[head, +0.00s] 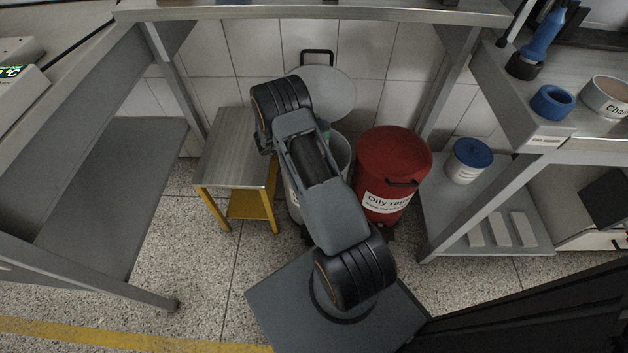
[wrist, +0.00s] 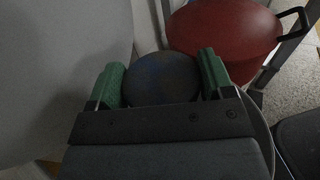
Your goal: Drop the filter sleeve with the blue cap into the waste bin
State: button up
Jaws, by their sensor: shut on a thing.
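The filter sleeve (wrist: 162,78) shows in the wrist view as a round, dark bluish top between the green fingers. My gripper (wrist: 161,80) is shut on it. The sleeve's lower part is hidden. In the head view my arm hides most of my gripper; a bit of green finger shows over the grey waste bin (head: 343,154). The bin's round lid (head: 325,92) stands raised behind it against the tiled wall. In the wrist view the lid fills the left side. I cannot tell how far the sleeve is above the bin's rim.
A red oily-rag bin (head: 393,165) stands close at the right of the waste bin. A small steel table with yellow legs (head: 232,150) stands at its left. A white jar with a blue lid (head: 468,161) is on the right lower shelf. A bench frame runs overhead.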

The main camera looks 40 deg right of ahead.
jog(key=shift+f, duration=0.2)
jog(key=o, duration=1.1)
jog(key=shift+w, duration=0.1)
jog(key=p+v, duration=0.1)
jog(key=v, duration=1.2)
jog(key=shift+a, duration=0.45)
jog(key=shift+p, duration=0.3)
